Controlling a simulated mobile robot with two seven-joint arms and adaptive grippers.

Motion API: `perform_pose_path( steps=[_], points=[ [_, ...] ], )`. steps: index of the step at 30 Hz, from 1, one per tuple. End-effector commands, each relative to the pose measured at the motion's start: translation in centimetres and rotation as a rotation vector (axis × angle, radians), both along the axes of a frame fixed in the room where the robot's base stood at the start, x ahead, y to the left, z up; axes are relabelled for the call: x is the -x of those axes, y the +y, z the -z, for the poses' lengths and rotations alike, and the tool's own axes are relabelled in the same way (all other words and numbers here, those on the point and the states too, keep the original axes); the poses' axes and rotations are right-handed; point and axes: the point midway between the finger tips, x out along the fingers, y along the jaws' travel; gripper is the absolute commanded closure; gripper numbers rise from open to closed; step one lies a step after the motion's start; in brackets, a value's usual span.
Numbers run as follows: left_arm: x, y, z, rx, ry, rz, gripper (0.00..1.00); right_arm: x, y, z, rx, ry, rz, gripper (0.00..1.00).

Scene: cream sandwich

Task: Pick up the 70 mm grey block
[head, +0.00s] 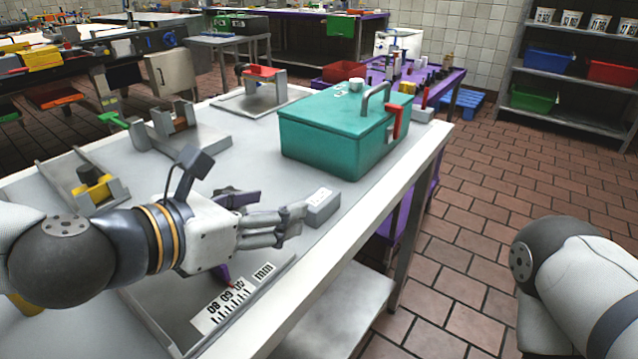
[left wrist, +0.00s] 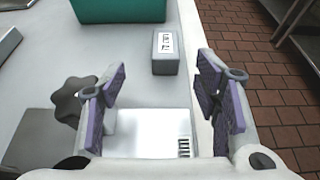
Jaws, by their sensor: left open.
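The grey block (head: 321,208), a small box with a white label on top, lies on the metal table near its right edge, in front of the teal case. It also shows in the left wrist view (left wrist: 165,65), ahead of the fingers and between their lines; its label print is too small to read surely. My left gripper (head: 266,214) is open and empty, just left of the block in the head view. In the left wrist view the purple-padded fingers of my left gripper (left wrist: 162,88) stand wide apart, short of the block. My right gripper is out of view.
The teal case (head: 330,135) with a handle stands behind the block. A plate with a millimetre scale (head: 235,300) lies under and in front of my left gripper. Metal fixtures (head: 180,135) stand at the table's left.

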Motion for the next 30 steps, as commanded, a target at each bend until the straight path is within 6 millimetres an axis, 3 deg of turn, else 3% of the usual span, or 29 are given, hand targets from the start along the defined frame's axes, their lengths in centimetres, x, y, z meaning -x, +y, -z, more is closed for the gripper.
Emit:
perform_pose_path(
  steps=[4, 17, 26, 30],
  points=[
    [-2.3, -1.8, 1.8, -0.002, 0.008, 0.004, 0.43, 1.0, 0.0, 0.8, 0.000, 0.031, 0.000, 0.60],
    [-7.8, -5.9, 4.5, -0.001, 0.004, 0.003, 0.43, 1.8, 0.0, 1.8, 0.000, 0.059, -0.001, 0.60],
    [-8.5, -6.4, 4.6, 0.000, 0.002, 0.003, 0.43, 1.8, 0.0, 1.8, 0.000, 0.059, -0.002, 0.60],
    [-8.5, -6.4, 4.6, 0.000, 0.002, 0.003, 0.75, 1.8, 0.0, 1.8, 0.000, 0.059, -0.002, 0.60]
  ],
)
